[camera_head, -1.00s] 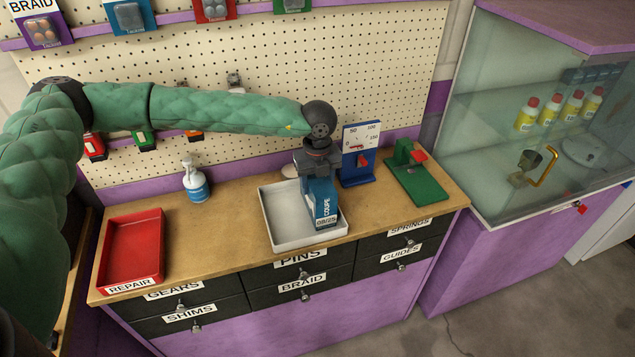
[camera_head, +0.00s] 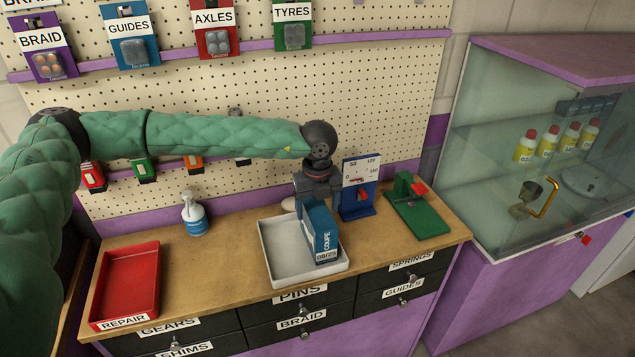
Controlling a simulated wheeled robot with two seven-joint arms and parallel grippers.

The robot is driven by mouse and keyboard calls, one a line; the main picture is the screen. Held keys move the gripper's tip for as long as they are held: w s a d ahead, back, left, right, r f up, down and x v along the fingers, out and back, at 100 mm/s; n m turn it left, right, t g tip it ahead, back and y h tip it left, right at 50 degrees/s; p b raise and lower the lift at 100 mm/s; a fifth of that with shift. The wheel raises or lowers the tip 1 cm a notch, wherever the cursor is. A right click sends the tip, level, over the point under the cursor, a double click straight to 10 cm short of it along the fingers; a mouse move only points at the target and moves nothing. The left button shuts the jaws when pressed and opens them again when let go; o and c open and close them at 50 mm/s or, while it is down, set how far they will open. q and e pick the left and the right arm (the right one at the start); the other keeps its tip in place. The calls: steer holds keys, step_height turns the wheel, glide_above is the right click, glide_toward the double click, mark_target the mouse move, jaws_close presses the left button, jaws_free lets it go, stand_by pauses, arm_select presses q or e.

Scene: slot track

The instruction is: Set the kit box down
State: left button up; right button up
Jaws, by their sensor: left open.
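The kit box (camera_head: 321,232), a blue box with white COUPE and 08/25 labels, is at the right side of the white tray (camera_head: 273,270) on the workbench. It looks roughly upright; the tray's front wall is close to its lower end, and I cannot see its underside. My left gripper (camera_head: 314,197) is right above the box, pointing down, with its jaws open at the box's top. The fingertips are partly hidden, so I cannot tell if they touch it. My right gripper is not in view.
A red REPAIR tray (camera_head: 130,285) and a spray bottle (camera_head: 194,215) stand to the left. A blue gauge (camera_head: 358,195) and a green fixture (camera_head: 417,208) stand close on the right. Bare bench (camera_head: 205,270) lies between the trays. A glass cabinet (camera_head: 540,150) is at far right.

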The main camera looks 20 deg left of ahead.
arm_select(q)
step_height(320, 180, up, 8)
steer(key=b, duration=0.2)
steer(key=shift+f+b, duration=0.25)
steer(key=shift+b, duration=0.1)
steer(key=shift+r, duration=0.65)
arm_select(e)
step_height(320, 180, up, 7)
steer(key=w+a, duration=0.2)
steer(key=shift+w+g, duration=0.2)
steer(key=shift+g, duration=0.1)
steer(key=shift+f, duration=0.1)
